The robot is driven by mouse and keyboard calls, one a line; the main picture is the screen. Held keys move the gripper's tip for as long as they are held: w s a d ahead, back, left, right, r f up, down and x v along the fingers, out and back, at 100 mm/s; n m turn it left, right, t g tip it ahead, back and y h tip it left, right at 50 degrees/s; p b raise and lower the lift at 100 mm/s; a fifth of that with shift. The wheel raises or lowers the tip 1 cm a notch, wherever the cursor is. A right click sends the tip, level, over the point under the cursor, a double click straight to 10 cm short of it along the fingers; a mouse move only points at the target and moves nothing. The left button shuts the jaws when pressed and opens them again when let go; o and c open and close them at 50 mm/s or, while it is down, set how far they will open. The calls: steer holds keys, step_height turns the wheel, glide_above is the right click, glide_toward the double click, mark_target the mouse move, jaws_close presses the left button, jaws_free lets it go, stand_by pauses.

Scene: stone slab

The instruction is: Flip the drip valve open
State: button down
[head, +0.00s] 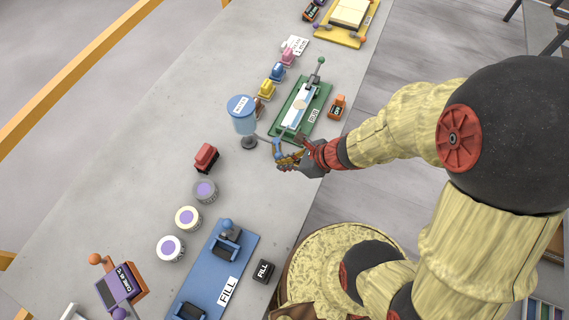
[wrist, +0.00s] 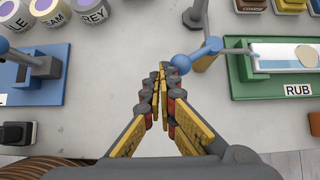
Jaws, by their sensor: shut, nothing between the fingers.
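The drip valve's blue lever (wrist: 196,54) shows in the wrist view, with a round knob at its left end and a blue joint at its right end. A grey spout (wrist: 235,50) runs right from it over the green tray. In the head view the blue lever (head: 277,148) is partly hidden by my gripper (head: 284,160). My gripper (wrist: 163,70) is shut and empty, its fingertips just left of the knob. I cannot tell whether they touch it. The blue water tank (head: 242,116) stands on a grey foot beyond my gripper.
The green RUB tray (head: 303,106) holds a pale slab, right of the valve. The blue FILL stand (head: 215,270) is nearer, with several round pots (head: 188,217) beside it. A red block (head: 205,157) sits left. Bare stone slab (wrist: 115,60) lies left of my fingers.

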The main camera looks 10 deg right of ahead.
steer(key=shift+w, duration=0.15)
steer(key=shift+w+d+r, duration=0.1)
steer(key=shift+w+d, duration=0.15)
steer(key=shift+w, duration=0.4)
